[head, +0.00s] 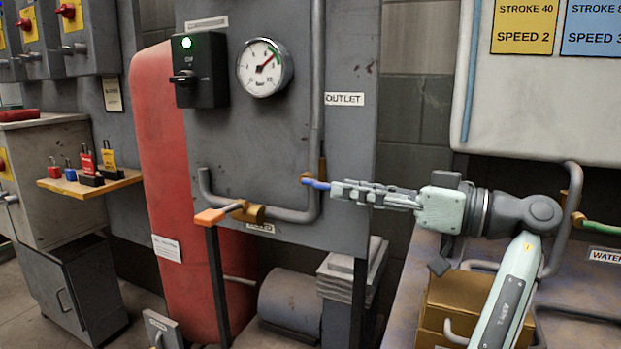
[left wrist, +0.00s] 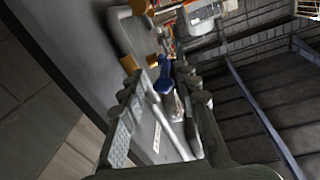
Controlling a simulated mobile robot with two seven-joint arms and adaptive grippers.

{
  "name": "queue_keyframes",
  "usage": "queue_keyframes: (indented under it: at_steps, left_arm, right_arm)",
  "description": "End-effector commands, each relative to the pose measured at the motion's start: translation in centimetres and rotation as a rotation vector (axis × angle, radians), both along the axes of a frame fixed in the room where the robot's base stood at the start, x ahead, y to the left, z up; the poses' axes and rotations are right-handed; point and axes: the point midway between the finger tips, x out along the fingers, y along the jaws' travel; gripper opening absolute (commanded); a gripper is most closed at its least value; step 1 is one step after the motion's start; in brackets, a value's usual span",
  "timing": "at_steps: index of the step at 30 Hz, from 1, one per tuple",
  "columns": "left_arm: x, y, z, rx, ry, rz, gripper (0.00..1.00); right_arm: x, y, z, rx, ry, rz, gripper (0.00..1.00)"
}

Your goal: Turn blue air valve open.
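The blue valve handle (head: 316,184) sticks out to the right from a brass valve body (head: 322,167) on the vertical outlet pipe, roughly crosswise to the pipe. My left gripper (head: 338,190) comes from the right, with its fingertips at the handle's free end. In the left wrist view the blue handle (left wrist: 163,78) shows between the two fingers of the gripper (left wrist: 160,76), with a gap between the fingers. Whether a finger touches the handle, I cannot tell. My right gripper is in neither view.
An orange-handled valve (head: 211,217) sits lower left on the same pipework. A pressure gauge (head: 264,68) and a black switch with a green light (head: 199,72) are above on the grey panel. An "OUTLET" label (head: 343,99) is beside the pipe. Cardboard boxes (head: 460,305) stand below my arm.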

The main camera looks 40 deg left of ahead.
Motion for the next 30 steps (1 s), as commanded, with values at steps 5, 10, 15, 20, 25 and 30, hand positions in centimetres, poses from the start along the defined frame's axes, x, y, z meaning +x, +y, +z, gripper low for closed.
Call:
queue_keyframes:
  at_steps: [5,10,15,20,25,30]
  left_arm:
    - [-0.4,2.4,0.2,-0.001,0.0,0.004,0.31]
    - [-0.8,5.1,0.2,0.0,-0.001,0.003,0.31]
    - [-1.0,6.9,0.1,-0.001,0.0,0.001,0.31]
    - [-1.1,7.5,0.0,-0.001,0.0,0.0,0.31]
    - [-1.1,7.5,0.0,-0.001,0.0,0.0,0.31]
    - [-1.1,7.5,0.0,-0.001,-0.001,0.0,0.12]
  right_arm:
    - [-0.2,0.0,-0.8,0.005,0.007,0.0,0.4]
    - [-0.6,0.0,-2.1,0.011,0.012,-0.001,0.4]
    - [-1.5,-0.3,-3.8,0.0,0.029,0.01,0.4]
    - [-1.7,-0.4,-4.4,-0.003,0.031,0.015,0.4]
    - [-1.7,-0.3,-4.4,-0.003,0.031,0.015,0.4]
    - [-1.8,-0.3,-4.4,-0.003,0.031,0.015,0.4]
